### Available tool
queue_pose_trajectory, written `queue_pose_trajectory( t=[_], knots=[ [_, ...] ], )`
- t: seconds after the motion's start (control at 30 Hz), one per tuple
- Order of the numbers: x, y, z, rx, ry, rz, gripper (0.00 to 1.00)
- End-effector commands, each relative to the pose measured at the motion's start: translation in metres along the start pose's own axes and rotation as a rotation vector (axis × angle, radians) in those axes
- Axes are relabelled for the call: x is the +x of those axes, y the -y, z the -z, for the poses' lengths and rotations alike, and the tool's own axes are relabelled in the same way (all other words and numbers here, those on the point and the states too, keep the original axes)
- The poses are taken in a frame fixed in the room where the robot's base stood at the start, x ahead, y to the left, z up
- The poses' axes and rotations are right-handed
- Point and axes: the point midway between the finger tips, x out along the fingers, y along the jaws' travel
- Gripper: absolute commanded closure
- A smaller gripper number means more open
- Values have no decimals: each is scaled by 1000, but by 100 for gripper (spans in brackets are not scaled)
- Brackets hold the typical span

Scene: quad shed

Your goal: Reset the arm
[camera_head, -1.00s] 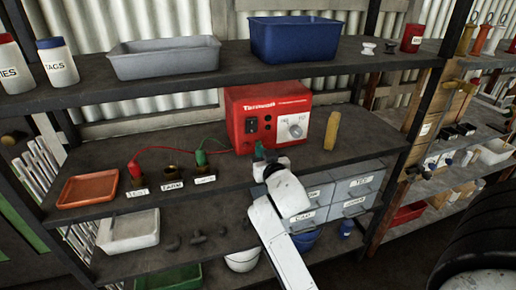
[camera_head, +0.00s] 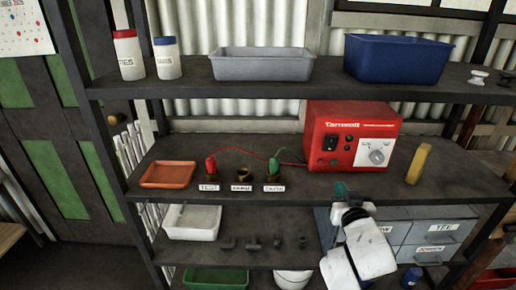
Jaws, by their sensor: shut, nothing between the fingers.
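My white arm (camera_head: 360,252) rises from the lower right of the view, in front of the shelf unit. My gripper (camera_head: 342,189), with dark green tips, is shut and empty. It shows against the front part of the middle shelf (camera_head: 310,190), below the red box (camera_head: 350,140) with a dial. Its exact distance from the shelf cannot be told. The arm hides part of the grey drawers (camera_head: 430,232).
On the middle shelf are an orange tray (camera_head: 168,175), a red-handled lead (camera_head: 211,167), a green-handled lead (camera_head: 274,168), labelled holders and a yellow object (camera_head: 418,164). A grey tub (camera_head: 262,66) and blue tub (camera_head: 395,60) stand above.

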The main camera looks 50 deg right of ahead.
Motion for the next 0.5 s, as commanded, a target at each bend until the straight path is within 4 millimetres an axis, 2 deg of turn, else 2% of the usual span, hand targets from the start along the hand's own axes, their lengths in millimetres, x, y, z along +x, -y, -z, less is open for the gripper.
queue_pose_trajectory(
  t=[0.17, 0.27, 0.37, 0.47, 0.5],
  knots=[
    [0, 1, -1, -1, 5, 1, 100],
    [-4, 9, -14, -7, 56, 15, 100],
    [-16, 28, -46, -36, 187, 52, 100],
    [-43, 55, -94, -98, 389, 121, 100],
    [-58, 66, -115, -133, 478, 157, 100]
  ],
)
